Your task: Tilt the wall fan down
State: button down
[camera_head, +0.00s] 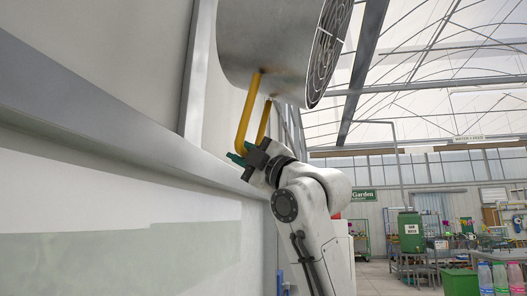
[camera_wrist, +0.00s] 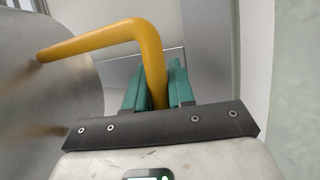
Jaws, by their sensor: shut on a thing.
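The wall fan (camera_head: 275,45) is a large grey metal drum with a round dark grille (camera_head: 328,50) on its right side, high in the head view. A yellow handle (camera_head: 243,118) hangs below the drum as a bent bar. My gripper (camera_head: 242,156) is at the handle's lower end, with green fingers. In the wrist view the fingers of my gripper (camera_wrist: 154,88) stand on both sides of the yellow bar (camera_wrist: 150,58) and are shut on it. The drum (camera_wrist: 45,80) shows at the left there. The bar's lowest part is hidden behind the dark gripper plate.
A pale wall with a long grey ledge (camera_head: 110,130) runs close along the left of my arm.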

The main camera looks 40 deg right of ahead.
jog(key=shift+r, duration=0.2)
jog(key=c, duration=1.1)
grip_release()
jog(key=shift+w+a, duration=0.1)
jog(key=shift+o, duration=0.2)
jog(key=shift+f, duration=0.15)
jog(key=b+v, duration=0.2)
jog(key=v, duration=0.8)
jog(key=shift+s+f, duration=0.2)
jog(key=shift+s, duration=0.1)
